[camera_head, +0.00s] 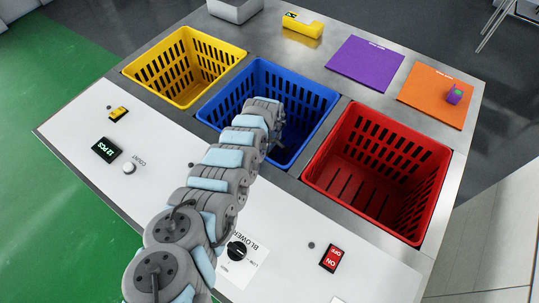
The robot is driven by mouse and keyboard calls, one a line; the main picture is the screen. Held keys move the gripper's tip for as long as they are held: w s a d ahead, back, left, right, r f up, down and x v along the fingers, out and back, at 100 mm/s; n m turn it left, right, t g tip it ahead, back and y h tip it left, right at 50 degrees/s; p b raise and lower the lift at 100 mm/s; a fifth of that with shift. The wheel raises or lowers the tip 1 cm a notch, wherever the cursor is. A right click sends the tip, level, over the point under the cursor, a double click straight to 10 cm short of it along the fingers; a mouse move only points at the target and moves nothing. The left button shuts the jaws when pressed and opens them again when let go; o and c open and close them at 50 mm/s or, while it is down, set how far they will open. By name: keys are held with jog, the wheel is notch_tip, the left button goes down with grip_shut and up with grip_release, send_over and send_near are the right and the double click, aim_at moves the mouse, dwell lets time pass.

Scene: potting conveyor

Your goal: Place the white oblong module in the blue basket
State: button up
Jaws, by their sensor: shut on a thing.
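The blue basket (312,103) stands in the middle of the row of three baskets, set into the metal counter. My arm reaches from the bottom of the picture up and over the near rim of the blue basket. My gripper (277,143) is inside the basket's outline, mostly hidden behind my arm's last links. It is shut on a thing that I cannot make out. I see no white oblong module; my arm and the basket wall hide part of the basket's inside.
A yellow basket (157,78) stands left and a red basket (432,160) right. Purple (366,62) and orange (437,92) mats lie behind, with a small purple-green object (454,95) on the orange one. A yellow block (303,27) and a grey bin (236,9) are at the back.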

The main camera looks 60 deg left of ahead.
jog(key=shift+w+r, duration=0.1)
jog(key=o, duration=1.2)
jog(key=shift+c, duration=0.2)
notch_tip(320, 180, up, 12)
jog(key=p, duration=0.7)
jog(key=shift+p, duration=0.35)
jog(key=shift+r, duration=0.1)
